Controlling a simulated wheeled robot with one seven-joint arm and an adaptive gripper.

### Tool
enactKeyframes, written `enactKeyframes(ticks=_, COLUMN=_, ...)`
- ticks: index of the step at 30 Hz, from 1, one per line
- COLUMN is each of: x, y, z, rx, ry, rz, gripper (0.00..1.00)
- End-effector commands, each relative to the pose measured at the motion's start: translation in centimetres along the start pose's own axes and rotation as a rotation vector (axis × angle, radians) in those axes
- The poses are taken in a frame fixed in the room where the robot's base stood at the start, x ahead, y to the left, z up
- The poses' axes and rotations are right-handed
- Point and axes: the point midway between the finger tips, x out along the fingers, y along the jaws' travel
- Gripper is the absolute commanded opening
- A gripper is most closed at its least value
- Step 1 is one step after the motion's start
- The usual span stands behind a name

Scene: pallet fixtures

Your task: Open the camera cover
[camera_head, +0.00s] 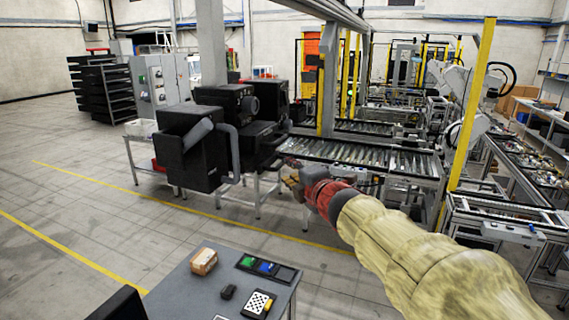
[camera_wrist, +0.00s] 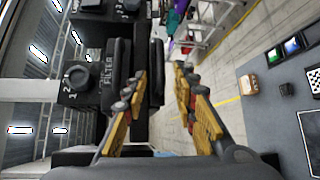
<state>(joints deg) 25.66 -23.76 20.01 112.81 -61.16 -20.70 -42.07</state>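A large black boxy device (camera_head: 200,150), seemingly the camera, stands on a light metal table in the head view. It has a grey tube-like handle on its front and a round lens-like part at its upper right. I cannot tell for sure which panel is its cover. In the wrist view, black housing parts (camera_wrist: 118,70) marked "FILTER" and a numbered knob (camera_wrist: 78,78) show left of and beyond my fingers. My gripper (camera_head: 292,181) is right of the device in the head view. Its yellow fingers (camera_wrist: 160,80) are apart with nothing between them.
Roller conveyors (camera_head: 370,156) and a yellow post (camera_head: 472,105) stand at the right. Open floor lies at the left.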

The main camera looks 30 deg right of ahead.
Motion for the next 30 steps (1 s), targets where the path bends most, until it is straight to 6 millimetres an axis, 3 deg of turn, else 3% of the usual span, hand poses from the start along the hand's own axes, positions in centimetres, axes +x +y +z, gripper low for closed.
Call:
enactKeyframes(ticks=15, x=6.7, y=-0.1, z=0.0, rx=0.001, ry=-0.002, rz=-0.003, gripper=0.28)
enactKeyframes(ticks=27, x=7.6, y=-0.1, z=0.1, rx=0.002, ry=-0.004, rz=-0.003, gripper=0.28)
enactKeyframes(ticks=30, x=7.6, y=-0.1, z=0.1, rx=0.002, ry=-0.004, rz=-0.003, gripper=0.23)
